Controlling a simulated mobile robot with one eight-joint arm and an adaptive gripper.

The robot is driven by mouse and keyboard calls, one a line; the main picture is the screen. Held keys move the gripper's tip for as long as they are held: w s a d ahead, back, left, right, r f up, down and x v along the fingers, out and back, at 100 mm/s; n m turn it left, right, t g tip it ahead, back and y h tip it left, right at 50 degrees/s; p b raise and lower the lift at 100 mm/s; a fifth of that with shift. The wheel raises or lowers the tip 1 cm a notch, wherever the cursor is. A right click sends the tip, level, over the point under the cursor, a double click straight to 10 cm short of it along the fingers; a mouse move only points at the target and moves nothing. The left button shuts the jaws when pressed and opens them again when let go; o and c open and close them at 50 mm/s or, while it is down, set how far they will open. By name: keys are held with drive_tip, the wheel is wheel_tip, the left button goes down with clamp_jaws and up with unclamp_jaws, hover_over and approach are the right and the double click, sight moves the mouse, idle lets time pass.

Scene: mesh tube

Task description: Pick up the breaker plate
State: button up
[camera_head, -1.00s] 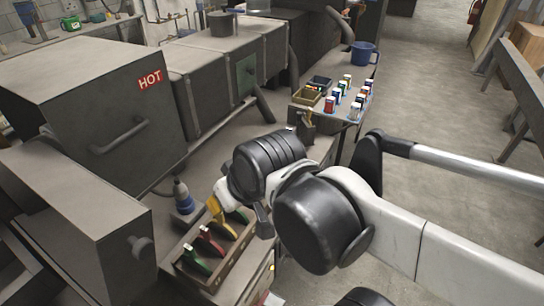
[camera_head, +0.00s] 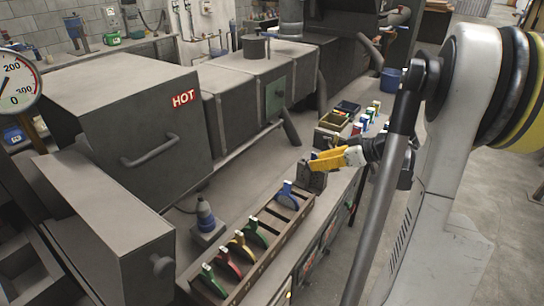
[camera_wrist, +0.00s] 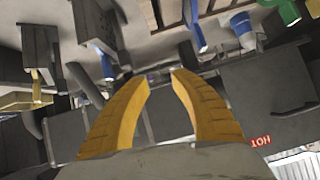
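I cannot pick out the breaker plate for certain in either view. A wooden rack (camera_head: 276,258) on the bench holds several items with coloured handles, among them a blue one (camera_head: 287,194), a yellow one (camera_head: 240,246) and a red one (camera_head: 228,263). My gripper (camera_head: 318,162) has yellow fingers and hangs past the rack's far end, near a small grey block (camera_head: 313,180). I cannot tell whether they touch. In the wrist view my gripper (camera_wrist: 162,77) shows its two fingertips apart with nothing between them.
A grey machine with a HOT label (camera_head: 184,98) stands at the left. Open boxes (camera_head: 333,120) and small coloured containers sit beyond the gripper. A blue bucket (camera_head: 390,80) stands farther back.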

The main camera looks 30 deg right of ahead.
sight(311, 172)
drive_tip(key=s+d+f+n+t, duration=0.1)
drive_tip(key=s+d+f+t, duration=0.1)
drive_tip(key=d, duration=0.5)
drive_tip(key=b+x, duration=0.1)
drive_tip(key=x, duration=0.2)
drive_tip(key=b+x, duration=0.1)
drive_tip(key=x, duration=0.3)
drive_tip(key=f+b+x, duration=0.1)
drive_tip(key=b+x, duration=0.1)
drive_tip(key=x, duration=0.1)
drive_tip(key=shift+a+f, duration=0.1)
drive_tip(key=shift+a, duration=0.15)
